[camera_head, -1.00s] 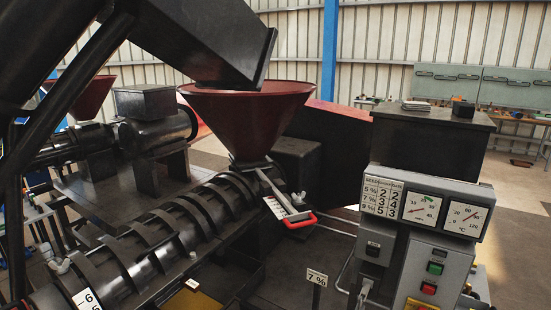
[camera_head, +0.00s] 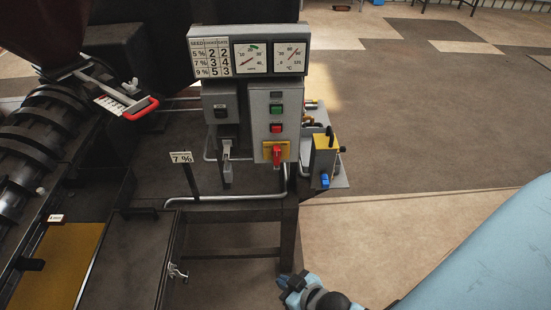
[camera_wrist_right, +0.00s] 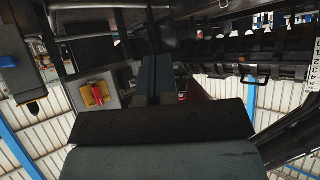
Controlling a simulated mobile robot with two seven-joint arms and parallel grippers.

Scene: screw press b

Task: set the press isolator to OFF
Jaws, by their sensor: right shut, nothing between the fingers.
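The press isolator (camera_head: 277,155) is a red handle on a yellow plate, low on the grey control box. Its handle looks upright in the head view; any lettering is too small to read. It also shows left of the fingers in the right wrist view (camera_wrist_right: 97,95). My right gripper (camera_head: 287,283) is below the machine bench at the bottom of the head view, well apart from the isolator. Its fingers (camera_wrist_right: 157,72) are together and empty in the wrist view. My left gripper is not in view.
Green and red buttons (camera_head: 277,118) sit above the isolator. A grey box with a lever (camera_head: 222,110) is to its left. A yellow-topped unit with a blue knob (camera_head: 325,155) stands to its right. The bench frame (camera_head: 240,253) is below; open floor (camera_head: 430,130) lies right.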

